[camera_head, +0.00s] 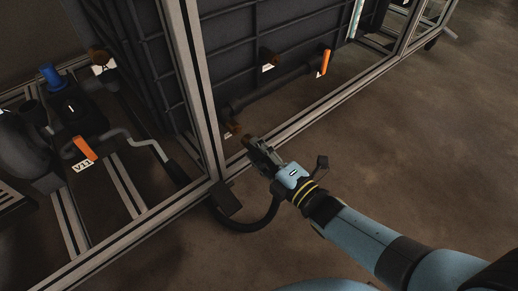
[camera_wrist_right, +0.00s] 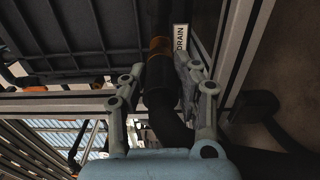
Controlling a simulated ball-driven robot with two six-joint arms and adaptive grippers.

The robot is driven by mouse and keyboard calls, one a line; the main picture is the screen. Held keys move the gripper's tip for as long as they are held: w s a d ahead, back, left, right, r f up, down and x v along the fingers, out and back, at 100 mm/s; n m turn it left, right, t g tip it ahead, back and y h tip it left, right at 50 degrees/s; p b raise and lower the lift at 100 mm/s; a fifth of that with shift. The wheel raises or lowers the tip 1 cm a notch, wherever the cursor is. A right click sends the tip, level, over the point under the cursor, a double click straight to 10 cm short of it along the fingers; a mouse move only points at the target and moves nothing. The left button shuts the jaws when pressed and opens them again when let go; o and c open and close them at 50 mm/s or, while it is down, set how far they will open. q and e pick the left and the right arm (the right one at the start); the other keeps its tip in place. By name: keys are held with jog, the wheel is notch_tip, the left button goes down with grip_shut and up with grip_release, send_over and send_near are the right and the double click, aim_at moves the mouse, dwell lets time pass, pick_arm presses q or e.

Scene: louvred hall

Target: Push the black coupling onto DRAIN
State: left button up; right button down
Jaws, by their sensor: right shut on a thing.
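My right gripper (camera_head: 255,145) reaches in low at the frame from the right. In the right wrist view its fingers (camera_wrist_right: 158,82) are shut on the black coupling (camera_wrist_right: 160,88), with a black hose behind it. A brass-coloured port (camera_wrist_right: 160,45) lies straight beyond the coupling, beside a white label reading DRAIN (camera_wrist_right: 181,38). The coupling's front end lines up with the port and looks very close to it; I cannot tell whether they touch. In the head view the port (camera_head: 235,128) shows low on the tank, just beyond the fingertips. My left gripper is not in view.
A dark ribbed tank (camera_head: 240,60) stands inside a metal profile frame (camera_head: 203,90). The black hose (camera_head: 250,226) loops below the gripper. A pipe with an orange handle (camera_head: 325,62) and another brass port (camera_head: 267,56) are farther back. A V11 label (camera_head: 83,165) is left. Floor at right is clear.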

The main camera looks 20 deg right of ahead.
aim_at(266, 158)
jog(key=shift+w+a, duration=0.1)
jog(key=shift+w, duration=0.15)
jog(key=shift+x, duration=1.2)
jog(key=c, duration=0.9)
grip_release()
jog(key=shift+p+v, duration=0.45)
jog(key=shift+v, duration=3.1)
